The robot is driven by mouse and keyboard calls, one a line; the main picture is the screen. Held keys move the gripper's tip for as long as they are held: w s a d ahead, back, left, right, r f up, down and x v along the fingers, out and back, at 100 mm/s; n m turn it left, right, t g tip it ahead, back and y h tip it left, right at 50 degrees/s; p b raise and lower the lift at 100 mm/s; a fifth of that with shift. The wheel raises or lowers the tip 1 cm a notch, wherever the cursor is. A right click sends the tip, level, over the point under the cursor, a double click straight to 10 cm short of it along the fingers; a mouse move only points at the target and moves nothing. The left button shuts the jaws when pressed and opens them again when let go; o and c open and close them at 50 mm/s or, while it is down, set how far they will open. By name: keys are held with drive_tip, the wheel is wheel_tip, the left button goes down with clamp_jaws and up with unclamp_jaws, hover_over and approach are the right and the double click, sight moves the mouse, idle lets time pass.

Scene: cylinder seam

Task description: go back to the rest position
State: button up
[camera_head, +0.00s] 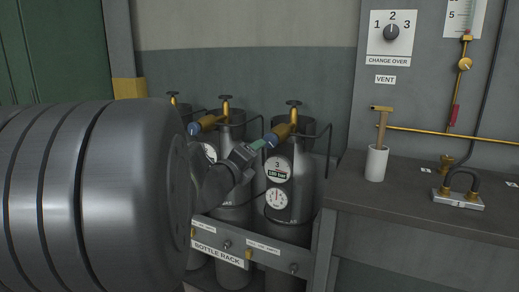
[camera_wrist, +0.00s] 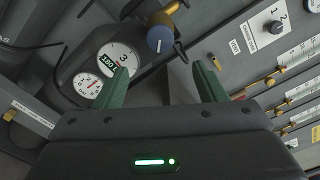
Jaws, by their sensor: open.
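My gripper (camera_head: 258,145) is open in front of the valve of cylinder 3 (camera_head: 302,185). In the wrist view my gripper (camera_wrist: 160,75) has its two green fingers spread with nothing between them. The blue knob (camera_wrist: 160,39) of that cylinder's valve lies just beyond the fingertips. In the head view the fingertips overlap the blue knob, so I cannot tell from there whether they touch. Cylinder 3 (camera_wrist: 118,60) shows its round gauges at the upper left of the wrist view.
Other cylinders (camera_head: 232,185) stand in the bottle rack (camera_head: 218,254). A bench (camera_head: 410,195) at right holds a white cup (camera_head: 376,163) with a hammer (camera_head: 382,122) and a hose fitting (camera_head: 458,195). A change-over panel (camera_head: 390,45) is behind. My arm covers the left.

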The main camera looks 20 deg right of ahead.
sight(270, 142)
drive_tip(key=shift+s+a, duration=0.45)
drive_tip(key=shift+a, duration=0.1)
drive_tip(key=shift+d, duration=0.1)
drive_tip(key=b+x, duration=0.1)
drive_tip(key=x, duration=1.1)
drive_tip(key=shift+x, duration=0.85)
